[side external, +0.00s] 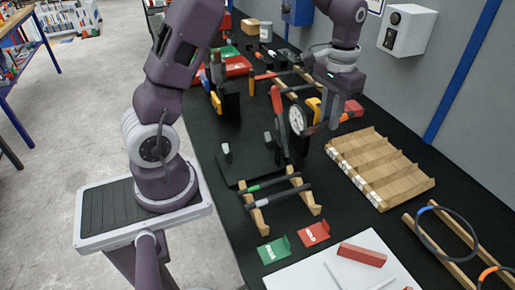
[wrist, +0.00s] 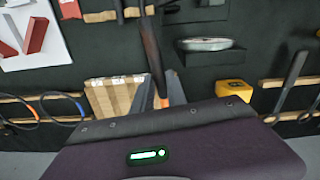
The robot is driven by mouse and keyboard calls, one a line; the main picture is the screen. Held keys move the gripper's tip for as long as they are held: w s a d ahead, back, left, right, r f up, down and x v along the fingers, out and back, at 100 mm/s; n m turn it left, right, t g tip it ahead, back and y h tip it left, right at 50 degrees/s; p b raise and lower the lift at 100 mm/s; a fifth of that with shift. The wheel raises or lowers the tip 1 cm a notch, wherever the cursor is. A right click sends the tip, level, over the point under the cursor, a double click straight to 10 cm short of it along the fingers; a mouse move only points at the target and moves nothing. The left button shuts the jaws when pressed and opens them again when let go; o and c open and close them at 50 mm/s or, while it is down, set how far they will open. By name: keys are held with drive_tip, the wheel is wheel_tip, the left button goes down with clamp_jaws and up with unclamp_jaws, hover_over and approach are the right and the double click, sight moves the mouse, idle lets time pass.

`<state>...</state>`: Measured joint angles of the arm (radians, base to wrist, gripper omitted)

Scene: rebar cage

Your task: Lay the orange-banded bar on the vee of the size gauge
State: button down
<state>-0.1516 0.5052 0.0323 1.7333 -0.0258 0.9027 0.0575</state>
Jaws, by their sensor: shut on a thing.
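My gripper (side external: 333,112) is shut on the orange-banded bar (side external: 318,128). It holds the bar above the bench, beside the dial of the size gauge. In the wrist view the dark bar (wrist: 150,48) runs away from between the two fingers, with its orange band (wrist: 165,101) close to them. The size gauge has a round white dial (side external: 297,120) and a black base plate (side external: 247,165) with small grey-topped posts. The vee is not clear in either view. I cannot tell whether the bar touches the gauge.
A wooden rack (side external: 262,219) holds dark bars, one green-banded. Green (side external: 274,250) and red (side external: 313,234) cards lie in front. A yellow block (wrist: 233,90) sits near my gripper.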

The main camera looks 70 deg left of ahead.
drive_tip(key=a+r+n, duration=0.2)
drive_tip(key=a+r, duration=0.8)
drive_tip(key=a, duration=0.4)
drive_tip(key=s+d+f+m, duration=0.2)
drive_tip(key=s+f, duration=0.2)
drive_tip(key=s, duration=0.4)
drive_tip(key=s+d+f+m, duration=0.1)
drive_tip(key=s+f, duration=0.3)
drive_tip(key=s, duration=0.5)
drive_tip(key=shift+m, duration=0.3)
drive_tip(key=f, duration=0.9)
drive_tip(key=shift+d+f, duration=0.4)
drive_tip(key=shift+f, duration=0.35)
drive_tip(key=shift+f, duration=0.15)
drive_tip(key=c, duration=1.3)
unclamp_jaws()
drive_tip(key=shift+c, duration=0.2)
